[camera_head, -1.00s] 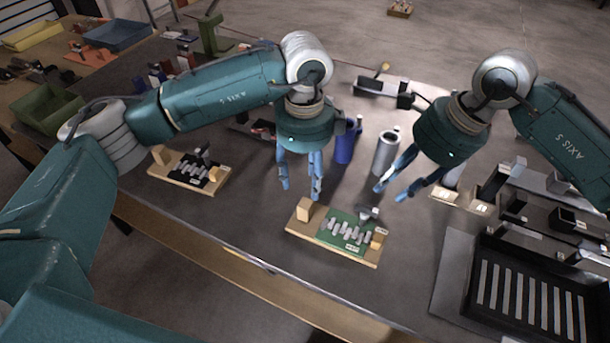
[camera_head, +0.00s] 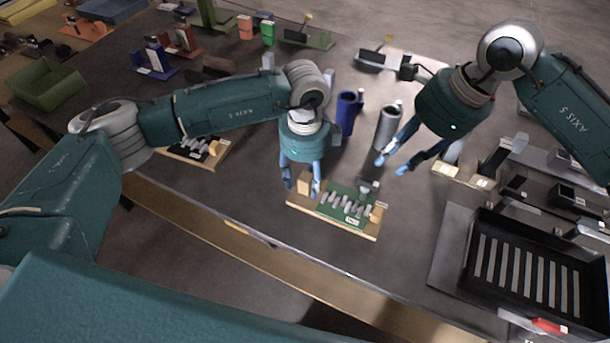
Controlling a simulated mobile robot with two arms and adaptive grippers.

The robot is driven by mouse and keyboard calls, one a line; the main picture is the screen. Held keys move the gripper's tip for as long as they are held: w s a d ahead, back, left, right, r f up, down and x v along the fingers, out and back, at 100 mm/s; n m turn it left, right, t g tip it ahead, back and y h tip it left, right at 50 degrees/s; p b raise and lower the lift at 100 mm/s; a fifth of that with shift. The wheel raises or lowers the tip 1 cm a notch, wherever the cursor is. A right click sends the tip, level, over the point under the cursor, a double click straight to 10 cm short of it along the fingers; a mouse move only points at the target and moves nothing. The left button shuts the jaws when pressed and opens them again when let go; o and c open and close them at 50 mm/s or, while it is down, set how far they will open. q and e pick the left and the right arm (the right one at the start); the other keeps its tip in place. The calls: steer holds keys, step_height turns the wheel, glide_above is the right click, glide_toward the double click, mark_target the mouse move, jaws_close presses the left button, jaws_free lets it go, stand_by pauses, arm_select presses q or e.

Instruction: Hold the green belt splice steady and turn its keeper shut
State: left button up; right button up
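The green belt splice (camera_head: 348,206) lies on a wooden board on the table, with a zigzag row of grey metal links across its green plate. A small dark and grey metal part (camera_head: 368,187), possibly the keeper, stands at its upper right edge. A wooden block (camera_head: 303,183) rises at the board's left end. My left gripper (camera_head: 302,188) is open, pointing down, with its fingers on either side of that block in the picture; I cannot tell if they touch it. My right gripper (camera_head: 391,166) is open and empty, above and right of the splice.
A similar black splice board (camera_head: 205,150) lies to the left, partly behind my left arm. A blue cylinder (camera_head: 346,112) and a grey cylinder (camera_head: 387,128) stand behind the green splice. A slatted black tray (camera_head: 480,238) is at the right. Table front is clear.

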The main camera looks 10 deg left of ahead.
mark_target(366, 182)
arm_select(q)
jaws_close()
arm_select(e)
steer(key=shift+o, duration=0.4)
steer(key=shift+s+r+m, duration=0.4)
steer(key=shift+r+m, duration=0.1)
steer(key=shift+r, duration=0.05)
steer(key=shift+m+t, duration=0.3)
steer(key=shift+m, duration=0.3)
steer(key=x, duration=1)
steer(key=shift+s+a+f, duration=0.1)
steer(key=shift+a+f, duration=0.1)
steer(key=shift+f, duration=0.15)
jaws_close()
